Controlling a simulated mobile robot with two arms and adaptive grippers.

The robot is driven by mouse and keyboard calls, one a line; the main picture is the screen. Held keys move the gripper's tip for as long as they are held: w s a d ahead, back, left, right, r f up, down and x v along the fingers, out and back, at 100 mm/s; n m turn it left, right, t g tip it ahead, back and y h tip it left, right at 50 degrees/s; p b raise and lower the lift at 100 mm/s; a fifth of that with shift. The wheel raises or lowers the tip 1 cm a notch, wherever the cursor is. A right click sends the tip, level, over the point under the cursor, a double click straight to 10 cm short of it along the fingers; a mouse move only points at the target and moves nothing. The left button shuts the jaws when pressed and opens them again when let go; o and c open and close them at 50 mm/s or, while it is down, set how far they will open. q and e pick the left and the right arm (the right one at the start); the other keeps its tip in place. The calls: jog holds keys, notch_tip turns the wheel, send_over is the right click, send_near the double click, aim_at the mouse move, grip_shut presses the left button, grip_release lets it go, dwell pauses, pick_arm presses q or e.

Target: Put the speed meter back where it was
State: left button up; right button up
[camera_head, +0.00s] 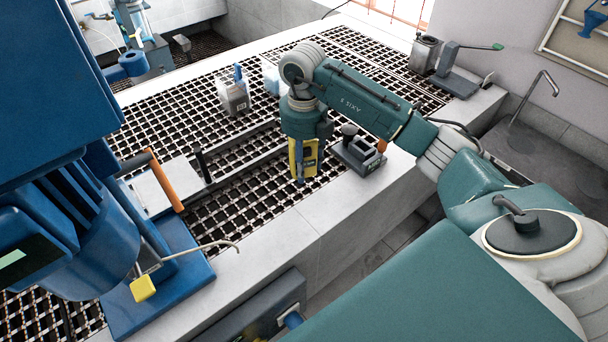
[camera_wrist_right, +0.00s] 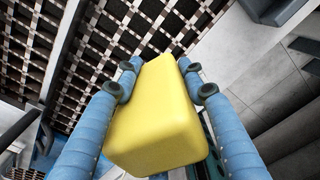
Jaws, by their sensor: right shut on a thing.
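The yellow speed meter (camera_head: 309,154) is in my right gripper (camera_head: 303,172), above the dark grating near the bench's pale front edge. In the right wrist view the meter (camera_wrist_right: 158,125) fills the middle, with a blue finger of the right gripper (camera_wrist_right: 158,75) pressed on each side. The meter's lower end and any contact with the grating are hard to tell. My left gripper does not show in either view.
A dark grey holder (camera_head: 358,155) stands just right of the meter on the bench edge. The blue flotation machine (camera_head: 75,190) fills the left. An orange-handled tool (camera_head: 166,183) and a plastic container (camera_head: 233,97) are on the grating (camera_head: 240,205). Open grating lies left of the meter.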

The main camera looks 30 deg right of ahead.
aim_at(304, 186)
jog(key=shift+a+f, duration=0.15)
jog(key=shift+f, duration=0.45)
notch_tip(304, 186, down, 4)
jog(key=shift+p, duration=0.55)
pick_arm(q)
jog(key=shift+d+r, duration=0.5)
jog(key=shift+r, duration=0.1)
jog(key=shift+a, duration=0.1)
pick_arm(e)
jog(key=shift+f, duration=0.15)
jog(key=o, duration=1.3)
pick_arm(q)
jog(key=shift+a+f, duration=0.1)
